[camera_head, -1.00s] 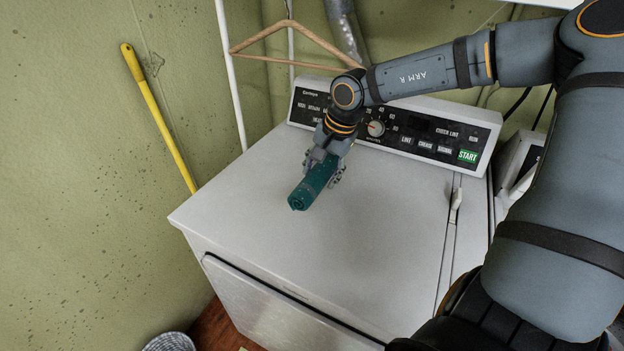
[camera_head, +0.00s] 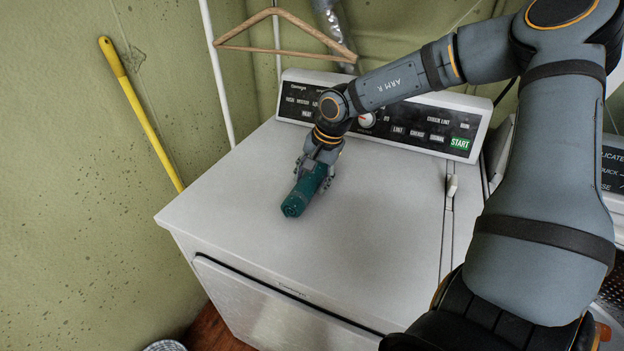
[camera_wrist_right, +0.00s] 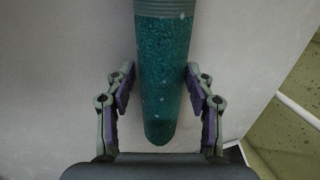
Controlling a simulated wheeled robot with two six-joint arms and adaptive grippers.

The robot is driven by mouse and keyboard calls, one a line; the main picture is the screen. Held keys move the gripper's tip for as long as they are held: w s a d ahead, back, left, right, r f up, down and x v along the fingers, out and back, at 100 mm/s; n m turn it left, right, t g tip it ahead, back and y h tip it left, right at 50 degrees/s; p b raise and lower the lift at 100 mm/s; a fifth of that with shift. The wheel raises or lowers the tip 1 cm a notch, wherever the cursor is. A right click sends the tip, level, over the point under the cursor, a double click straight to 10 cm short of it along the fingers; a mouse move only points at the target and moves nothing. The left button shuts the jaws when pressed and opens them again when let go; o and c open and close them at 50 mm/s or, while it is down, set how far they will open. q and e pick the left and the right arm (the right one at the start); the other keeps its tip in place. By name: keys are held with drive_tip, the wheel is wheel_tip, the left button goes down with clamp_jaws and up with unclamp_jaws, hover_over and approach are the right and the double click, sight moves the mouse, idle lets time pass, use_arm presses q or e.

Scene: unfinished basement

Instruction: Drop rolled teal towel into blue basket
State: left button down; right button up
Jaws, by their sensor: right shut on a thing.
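The rolled teal towel (camera_head: 296,204) is in my right gripper (camera_head: 315,172), over the white top of the dryer, left of its middle. It tilts, with one round end toward the front left. Whether it touches the dryer top is hard to tell. In the right wrist view the towel (camera_wrist_right: 162,75) lies lengthwise between the two fingers of my right gripper (camera_wrist_right: 158,90), which is shut on it. Only the rim of a round woven basket (camera_head: 165,346) shows at the bottom left, on the floor. It looks pale, and its inside is out of view. My left gripper is not in view.
The white dryer (camera_head: 370,215) has a raised control panel (camera_head: 400,128) at the back. A wooden hanger (camera_head: 285,35) hangs behind it. A yellow pole (camera_head: 140,112) leans on the green wall. Another machine (camera_head: 612,165) stands at the right. The dryer's front left top is clear.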

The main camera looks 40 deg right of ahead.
sight(311, 175)
drive_tip(key=o, duration=0.9)
drive_tip(key=shift+f, duration=0.1)
drive_tip(key=o, duration=0.3)
drive_tip(key=shift+o, duration=0.2)
drive_tip(key=shift+r+p, duration=0.35)
drive_tip(key=shift+p, duration=0.05)
drive_tip(key=v, duration=0.5)
drive_tip(key=shift+w+a+r, duration=0.1)
drive_tip(key=shift+r, duration=0.2)
drive_tip(key=p+v, duration=0.2)
drive_tip(key=v, duration=0.1)
drive_tip(key=shift+a, duration=0.1)
use_arm(q)
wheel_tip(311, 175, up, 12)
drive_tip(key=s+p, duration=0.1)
drive_tip(key=p, duration=0.8)
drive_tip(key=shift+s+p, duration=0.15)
drive_tip(key=shift+p, duration=0.15)
use_arm(e)
drive_tip(key=shift+v, duration=1.65)
